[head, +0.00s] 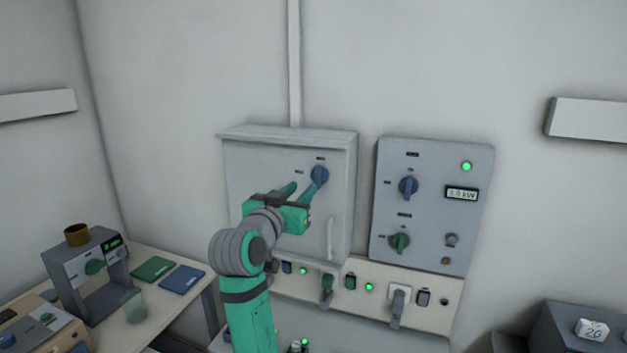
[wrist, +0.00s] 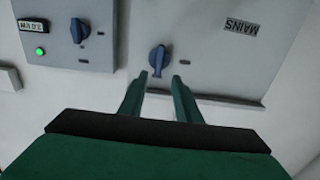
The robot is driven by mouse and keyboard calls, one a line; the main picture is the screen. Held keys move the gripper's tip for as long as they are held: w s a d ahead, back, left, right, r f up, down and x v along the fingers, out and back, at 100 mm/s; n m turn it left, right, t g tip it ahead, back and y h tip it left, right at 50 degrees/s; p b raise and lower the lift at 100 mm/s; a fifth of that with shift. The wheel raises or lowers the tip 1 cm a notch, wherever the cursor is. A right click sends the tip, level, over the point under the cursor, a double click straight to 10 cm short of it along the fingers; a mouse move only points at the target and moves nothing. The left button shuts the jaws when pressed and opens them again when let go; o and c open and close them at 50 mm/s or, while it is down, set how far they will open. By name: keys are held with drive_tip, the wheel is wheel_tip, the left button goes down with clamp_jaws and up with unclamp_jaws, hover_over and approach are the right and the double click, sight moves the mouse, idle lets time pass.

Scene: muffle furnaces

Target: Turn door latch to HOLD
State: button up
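The door latch appears to be the blue rotary knob (head: 320,176) on the grey wall cabinet (head: 240,165). Small label plates sit above it and to its left, too small to read. In the wrist view the knob (wrist: 159,57) shows just beyond my fingertips, its grip bar roughly upright in that picture. My gripper (head: 304,188) is in front of the cabinet door, its green fingers pointing at the knob. In the wrist view the fingers (wrist: 160,79) are apart with nothing between them. I cannot tell whether a fingertip touches the knob.
Right of the cabinet is a grey panel (head: 440,240) with a blue knob (head: 408,188), a green knob (head: 400,244) and a display. A socket strip (head: 430,316) runs below. A door handle (head: 331,238) stands out low on the cabinet. A table (head: 178,312) is at left.

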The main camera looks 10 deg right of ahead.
sight(316, 176)
drive_tip(key=x, duration=0.9)
drive_tip(key=shift+d+f, duration=0.1)
clamp_jaws()
